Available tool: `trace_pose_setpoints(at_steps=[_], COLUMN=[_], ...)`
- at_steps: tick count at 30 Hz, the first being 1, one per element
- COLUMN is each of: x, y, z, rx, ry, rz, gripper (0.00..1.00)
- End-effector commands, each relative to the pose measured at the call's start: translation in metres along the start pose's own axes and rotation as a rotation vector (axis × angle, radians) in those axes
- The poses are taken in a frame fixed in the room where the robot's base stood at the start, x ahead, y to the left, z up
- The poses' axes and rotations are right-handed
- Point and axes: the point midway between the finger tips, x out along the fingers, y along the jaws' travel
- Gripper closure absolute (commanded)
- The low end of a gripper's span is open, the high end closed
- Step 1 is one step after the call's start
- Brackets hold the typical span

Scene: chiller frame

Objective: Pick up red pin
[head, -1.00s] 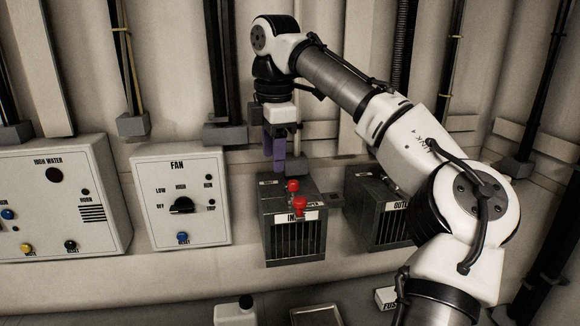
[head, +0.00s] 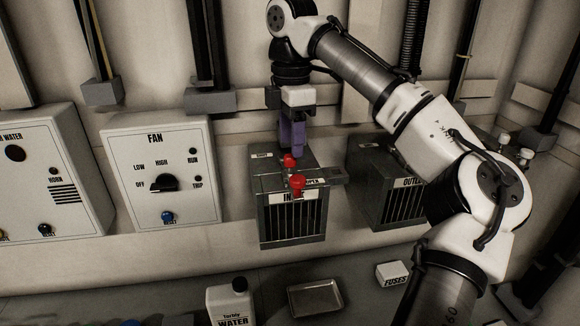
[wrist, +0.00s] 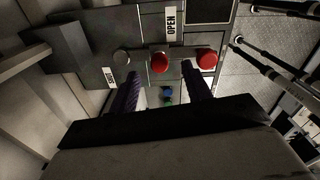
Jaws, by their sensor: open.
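Two red knob-topped pieces stand on top of the grey box labelled "IN…" (head: 290,222): a rear one (head: 290,161) and a front one (head: 298,182). I cannot tell which is the red pin. My gripper (head: 291,150) points down with its purple fingers open, just above and behind the rear red piece. In the wrist view, one red knob (wrist: 160,61) lies between the fingertips of my gripper (wrist: 160,74). The other red knob (wrist: 207,60) is outside, beyond the right finger. No contact is visible.
"OPEN" and "SHUT" labels (wrist: 171,22) mark the box top, with a grey round knob (wrist: 122,56) near "SHUT". A second box, "OUTLE…" (head: 402,207), stands at right. The FAN panel (head: 160,180) is at left. A tray (head: 315,298) and bottle (head: 230,303) are in front.

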Motion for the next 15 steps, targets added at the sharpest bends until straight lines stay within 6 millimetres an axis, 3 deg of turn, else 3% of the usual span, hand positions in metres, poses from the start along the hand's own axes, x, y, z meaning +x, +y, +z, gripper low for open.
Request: trace_pose_setpoints(at_steps=[5, 15], x=[0.011, 0.052], y=[0.0, 0.001], z=[0.0, -0.003], rx=[0.001, 0.001], ry=[-0.001, -0.001], rz=[-0.001, 0.0], gripper=[0.51, 0.51])
